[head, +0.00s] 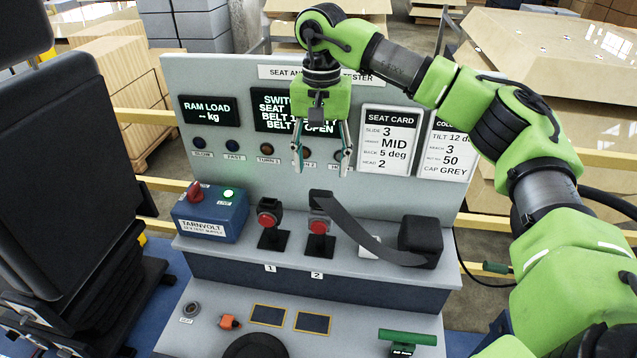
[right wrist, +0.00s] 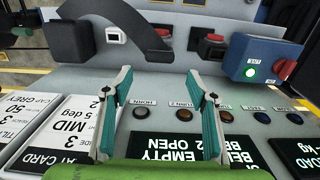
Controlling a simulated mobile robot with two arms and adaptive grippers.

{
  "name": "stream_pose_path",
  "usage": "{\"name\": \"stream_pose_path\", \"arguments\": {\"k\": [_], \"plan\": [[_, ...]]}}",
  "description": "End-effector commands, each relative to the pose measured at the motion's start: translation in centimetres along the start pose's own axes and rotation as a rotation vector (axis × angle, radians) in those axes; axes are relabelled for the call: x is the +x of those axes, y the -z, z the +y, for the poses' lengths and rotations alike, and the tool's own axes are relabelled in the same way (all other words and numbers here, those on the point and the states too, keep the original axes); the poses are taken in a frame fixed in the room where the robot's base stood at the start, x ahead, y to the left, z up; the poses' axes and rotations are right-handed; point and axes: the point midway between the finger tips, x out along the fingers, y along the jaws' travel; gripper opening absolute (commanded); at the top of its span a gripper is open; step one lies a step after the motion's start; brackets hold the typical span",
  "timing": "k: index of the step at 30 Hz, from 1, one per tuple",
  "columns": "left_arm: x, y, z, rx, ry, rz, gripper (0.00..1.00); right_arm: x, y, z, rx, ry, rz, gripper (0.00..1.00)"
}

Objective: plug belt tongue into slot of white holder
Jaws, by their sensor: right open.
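The black belt (head: 358,228) runs from a black block (head: 421,240) on the right to the top of the red-buttoned buckle (head: 318,227) marked 2. I cannot make out the tongue at that end or whether it sits in the buckle. The white holder (head: 369,247) lies low on the shelf, partly behind the belt. It also shows in the right wrist view (right wrist: 116,34), with a dark slot. My right gripper (head: 321,165) is open and empty, pointing down above buckle 2; its fingers also show in the right wrist view (right wrist: 159,78). My left gripper is out of view.
A second buckle (head: 269,222) marked 1 and a blue supply box (head: 211,212) stand to the left. The tester panel (head: 240,165) rises close behind. A black seat (head: 70,190) stands far left. A green handle (head: 407,337) is at the front.

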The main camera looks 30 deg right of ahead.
Motion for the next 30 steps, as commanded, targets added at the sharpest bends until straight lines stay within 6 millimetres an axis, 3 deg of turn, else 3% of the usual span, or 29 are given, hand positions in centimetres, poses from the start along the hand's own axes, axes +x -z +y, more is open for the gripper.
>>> {"name": "stream_pose_path", "arguments": {"k": [9,16,23,30], "plan": [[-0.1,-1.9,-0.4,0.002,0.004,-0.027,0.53,0.0,0.0,0.0,0.000,0.001,0.000,0.53],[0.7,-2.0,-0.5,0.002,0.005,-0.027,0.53,0.8,0.0,0.0,0.000,0.001,0.000,0.53],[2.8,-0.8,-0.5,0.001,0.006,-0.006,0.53,3.5,0.0,0.0,0.000,0.001,-0.001,0.53],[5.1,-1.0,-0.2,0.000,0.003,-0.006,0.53,6.9,-0.1,0.0,0.000,0.000,-0.002,0.53]]}}
